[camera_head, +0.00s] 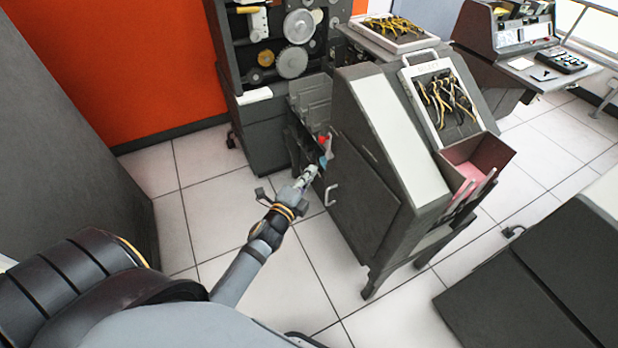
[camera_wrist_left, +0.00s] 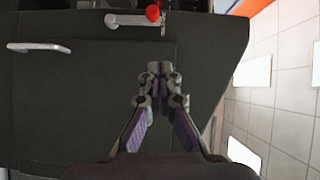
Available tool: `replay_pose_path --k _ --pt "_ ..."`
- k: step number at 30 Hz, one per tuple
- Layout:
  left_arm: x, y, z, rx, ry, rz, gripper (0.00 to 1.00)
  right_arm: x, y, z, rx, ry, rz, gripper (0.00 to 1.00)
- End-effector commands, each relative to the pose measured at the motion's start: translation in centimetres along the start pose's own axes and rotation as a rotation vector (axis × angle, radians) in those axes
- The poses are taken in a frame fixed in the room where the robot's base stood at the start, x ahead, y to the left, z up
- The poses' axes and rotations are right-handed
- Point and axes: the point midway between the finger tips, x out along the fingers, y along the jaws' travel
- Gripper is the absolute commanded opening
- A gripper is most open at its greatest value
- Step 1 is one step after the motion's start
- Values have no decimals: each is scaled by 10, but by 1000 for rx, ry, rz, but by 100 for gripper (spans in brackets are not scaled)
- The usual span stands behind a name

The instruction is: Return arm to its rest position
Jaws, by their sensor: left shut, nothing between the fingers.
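My left arm (camera_head: 255,262) reaches forward from the bottom left of the head view. My left gripper (camera_head: 312,172) is beside the dark grey cabinet (camera_head: 358,205), near its left side and the red knob (camera_head: 325,140). In the left wrist view the left gripper (camera_wrist_left: 160,68) is shut, with its fingertips together and nothing between them. The cabinet's dark panel (camera_wrist_left: 80,110) fills most of that view behind the fingers, and the red knob (camera_wrist_left: 152,13) shows just beyond the fingertips. I cannot tell whether the fingers touch the cabinet. My right gripper is in neither view.
Trays of yellow-handled pliers (camera_head: 440,98) sit on the cabinet, above a pink-filled bin (camera_head: 468,180). A silver handle (camera_head: 331,194) sticks out of its side. A machine with gears (camera_head: 292,60) stands behind. A dark box (camera_head: 530,290) is at right. Tiled floor (camera_head: 215,215) is free at left.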

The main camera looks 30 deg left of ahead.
Motion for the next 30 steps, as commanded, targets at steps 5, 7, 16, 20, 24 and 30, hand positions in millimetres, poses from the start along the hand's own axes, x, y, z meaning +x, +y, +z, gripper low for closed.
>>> replay_pose_path --k 5,7,16,20,24,30 --pt "-5 -1 0 0 0 -1 0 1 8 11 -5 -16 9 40" --pt "-5 -1 0 0 0 -1 0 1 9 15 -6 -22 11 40" --pt "-4 -1 0 0 0 0 0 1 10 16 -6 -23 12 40" --pt "-5 12 2 -24 -5 25 0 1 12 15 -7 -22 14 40" --pt "-13 90 16 -175 -54 177 0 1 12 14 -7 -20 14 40" --pt "-72 256 42 -526 -248 498 0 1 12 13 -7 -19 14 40"
